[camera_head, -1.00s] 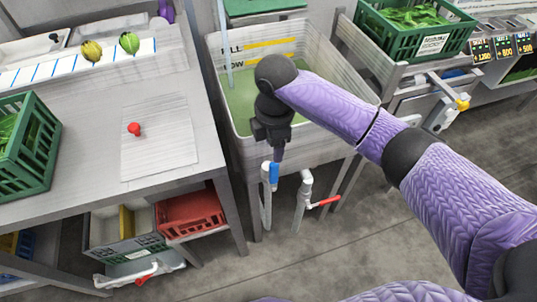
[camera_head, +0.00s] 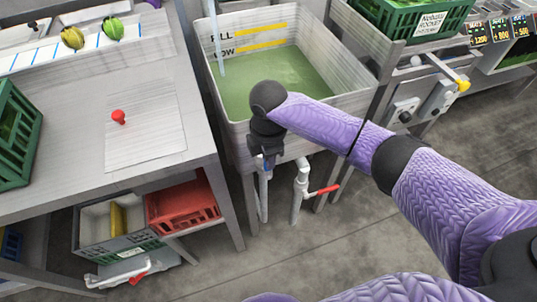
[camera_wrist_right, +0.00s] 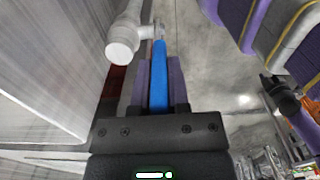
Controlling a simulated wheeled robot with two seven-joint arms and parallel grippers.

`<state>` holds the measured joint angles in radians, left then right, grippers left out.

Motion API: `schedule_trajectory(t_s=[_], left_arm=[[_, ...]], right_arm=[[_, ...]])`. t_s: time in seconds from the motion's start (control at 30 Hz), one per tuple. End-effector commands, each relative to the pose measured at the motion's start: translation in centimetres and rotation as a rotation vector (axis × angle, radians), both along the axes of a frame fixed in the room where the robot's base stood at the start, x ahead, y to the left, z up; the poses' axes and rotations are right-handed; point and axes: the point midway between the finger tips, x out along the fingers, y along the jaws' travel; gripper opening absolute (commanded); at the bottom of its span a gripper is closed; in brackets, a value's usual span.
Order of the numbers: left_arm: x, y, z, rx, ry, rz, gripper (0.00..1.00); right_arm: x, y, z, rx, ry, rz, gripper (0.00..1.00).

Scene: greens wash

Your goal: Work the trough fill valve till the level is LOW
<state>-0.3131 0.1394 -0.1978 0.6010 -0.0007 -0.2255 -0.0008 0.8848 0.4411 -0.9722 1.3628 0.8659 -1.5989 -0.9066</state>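The trough (camera_head: 308,42) holds green water (camera_head: 300,75). Its back wall has two yellow marks, the lower lettered LOW; the water's far edge lies close under that lower mark. A blue valve handle (camera_wrist_right: 159,75) hangs by a white pipe (camera_wrist_right: 124,38) below the trough's front. My right gripper (camera_head: 266,158) points down at this handle. In the right wrist view the purple fingers (camera_wrist_right: 160,92) lie against both sides of the blue handle, shut on it. A second valve with a red handle (camera_head: 324,190) is on the pipe to its right.
A green crate (camera_head: 425,18) stands at upper right. The floor (camera_head: 330,240) in front is clear.

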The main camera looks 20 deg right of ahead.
Motion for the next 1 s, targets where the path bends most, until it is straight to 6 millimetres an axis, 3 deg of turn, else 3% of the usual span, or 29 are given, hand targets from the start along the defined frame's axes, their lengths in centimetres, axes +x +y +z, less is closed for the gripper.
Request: schedule_trajectory(t_s=[1.0], left_arm=[[-0.6, -0.15, 0.05, -0.003, 0.009, -0.001, 0.59]], right_arm=[[0.0, 0.01, 0.0, 0.0, 0.0, 0.0, 0.0]])
